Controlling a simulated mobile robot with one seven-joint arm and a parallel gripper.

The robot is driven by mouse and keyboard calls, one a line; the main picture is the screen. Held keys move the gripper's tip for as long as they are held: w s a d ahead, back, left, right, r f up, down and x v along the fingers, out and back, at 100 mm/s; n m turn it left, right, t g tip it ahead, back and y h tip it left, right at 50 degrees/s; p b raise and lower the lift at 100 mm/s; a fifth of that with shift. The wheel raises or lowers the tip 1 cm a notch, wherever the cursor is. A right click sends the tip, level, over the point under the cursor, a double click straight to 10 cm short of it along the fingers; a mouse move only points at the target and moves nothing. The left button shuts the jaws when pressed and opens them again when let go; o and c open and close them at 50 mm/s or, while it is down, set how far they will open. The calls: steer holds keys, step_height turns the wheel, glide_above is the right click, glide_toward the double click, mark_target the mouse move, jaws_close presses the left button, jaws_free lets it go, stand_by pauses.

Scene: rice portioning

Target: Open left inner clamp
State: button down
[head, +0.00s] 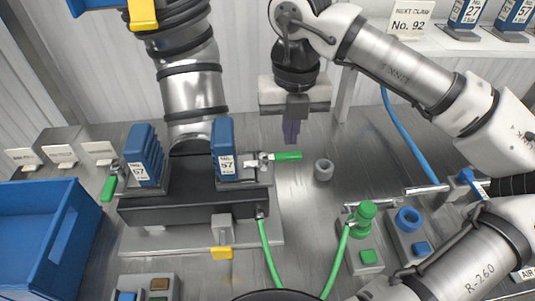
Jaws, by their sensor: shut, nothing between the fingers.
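A dark fixture block (190,207) sits on a metal base plate. Two blue blocks marked 57 stand on it, one on the left (145,155) and one on the right (223,150). A clamp with a green handle (108,188) shows at the left block's outer side, its handle hanging down. Another clamp's green handle (287,155) sticks out level to the right of the right block. No separate inner clamp can be made out clearly. My gripper (291,138) points down, shut and empty, above and behind the right handle, apart from it in the picture.
A large metal pipe (190,85) rises behind the fixture. A blue bin (35,235) is at left, near small white cards (60,153). A grey ring (323,169) stands right of the fixture. A green valve (361,214), blue ring (407,219) and green hoses (268,255) lie right and front.

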steer(key=shift+s, duration=0.15)
steer(key=shift+s+d+b, duration=0.2)
steer(key=shift+s+b, duration=0.15)
steer(key=shift+s, duration=0.7)
steer(key=shift+s+d, duration=0.2)
steer(key=shift+s, duration=0.8)
steer(key=shift+b, duration=0.3)
steer(key=shift+s+a, duration=0.25)
steer(key=shift+s, duration=0.85)
